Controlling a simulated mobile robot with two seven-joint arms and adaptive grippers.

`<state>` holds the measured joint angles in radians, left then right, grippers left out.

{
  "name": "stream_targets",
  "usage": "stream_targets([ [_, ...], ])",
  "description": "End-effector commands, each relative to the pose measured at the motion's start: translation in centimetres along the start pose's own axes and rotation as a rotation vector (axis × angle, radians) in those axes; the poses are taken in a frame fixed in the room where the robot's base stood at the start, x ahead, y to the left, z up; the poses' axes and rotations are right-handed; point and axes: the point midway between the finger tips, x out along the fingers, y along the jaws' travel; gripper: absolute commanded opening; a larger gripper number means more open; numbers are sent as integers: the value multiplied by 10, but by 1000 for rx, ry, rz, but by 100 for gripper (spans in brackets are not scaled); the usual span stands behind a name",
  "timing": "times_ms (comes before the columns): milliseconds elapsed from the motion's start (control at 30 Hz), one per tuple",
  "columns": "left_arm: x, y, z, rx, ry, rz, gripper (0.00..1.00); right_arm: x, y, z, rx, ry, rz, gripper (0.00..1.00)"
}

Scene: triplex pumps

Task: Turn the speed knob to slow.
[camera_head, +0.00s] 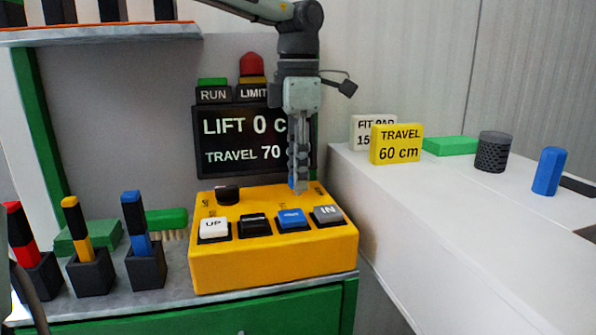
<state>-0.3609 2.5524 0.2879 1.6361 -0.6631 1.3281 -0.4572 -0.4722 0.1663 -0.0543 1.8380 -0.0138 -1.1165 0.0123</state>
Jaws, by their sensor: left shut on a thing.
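A yellow control box (270,268) stands on the grey bench top. Its front row holds a white UP button (214,226), a black button (253,222), a blue button (291,216) and a grey IN button (327,212). A black knob (228,194) sits at the back left of its top. My left gripper (298,184) points straight down at the back right of the box, with its fingers shut on what appears to be the speed knob there. The fingers hide that knob, so its setting cannot be read. The small labels nearby are too blurred to read. My right gripper is not in view.
Behind the box, a black display (235,140) reads LIFT 0 and TRAVEL 70, partly covered by my left gripper. A red beacon (252,66) is above it. Holders with red, yellow (77,222) and blue (136,220) handles stand left. A white counter (450,215) is right.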

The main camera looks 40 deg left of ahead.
Motion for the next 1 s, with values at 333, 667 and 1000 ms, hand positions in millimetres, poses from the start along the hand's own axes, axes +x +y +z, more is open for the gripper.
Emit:
stream_targets([
  [333,0,0,0,-323,-1,2,0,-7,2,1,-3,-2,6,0],
  [667,-1,0,0,-556,-2,2,0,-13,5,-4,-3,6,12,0],
  [1000,-1,0,0,-665,-3,2,0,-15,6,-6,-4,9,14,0],
])
